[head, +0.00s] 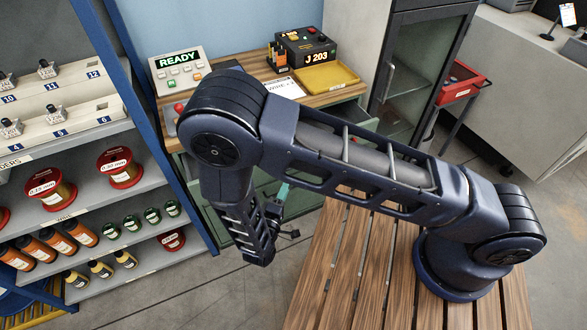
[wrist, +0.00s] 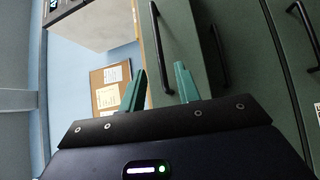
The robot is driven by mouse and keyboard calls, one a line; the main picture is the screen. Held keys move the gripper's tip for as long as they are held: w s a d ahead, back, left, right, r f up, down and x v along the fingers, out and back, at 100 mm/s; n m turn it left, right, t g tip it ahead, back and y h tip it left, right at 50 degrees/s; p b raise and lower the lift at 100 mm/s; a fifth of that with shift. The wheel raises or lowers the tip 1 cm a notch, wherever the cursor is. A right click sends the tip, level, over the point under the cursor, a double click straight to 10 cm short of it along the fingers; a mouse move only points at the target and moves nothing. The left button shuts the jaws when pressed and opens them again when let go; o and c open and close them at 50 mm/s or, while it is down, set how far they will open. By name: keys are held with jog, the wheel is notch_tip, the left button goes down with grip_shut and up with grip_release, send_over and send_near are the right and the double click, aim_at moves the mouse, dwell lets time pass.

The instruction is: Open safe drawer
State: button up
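In the wrist view, a green drawer front (wrist: 187,30) with a black bar handle (wrist: 162,38) lies ahead of my gripper (wrist: 160,70). The two teal fingers are apart, with nothing between them. The handle's near end appears in line with the gap; I cannot tell how far off it is. More green fronts with black handles (wrist: 220,50) lie to the right. No label shows which is the safe drawer. In the head view, my gripper (head: 281,192) is in front of the bench's green drawers (head: 298,200), and my arm hides much of them.
The wooden bench top (head: 222,84) holds a READY panel (head: 180,64), a black J 203 box (head: 305,45) and a yellow tray (head: 325,77). A shelf rack (head: 95,145) stands at left, a glass-door cabinet (head: 420,65) at right. Floor below the gripper is clear.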

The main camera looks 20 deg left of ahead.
jog(key=w, duration=0.7)
jog(key=w+r, duration=0.1)
jog(key=w, duration=0.2)
jog(key=shift+w+r, duration=0.1)
jog(key=shift+w, duration=0.25)
grip_shut()
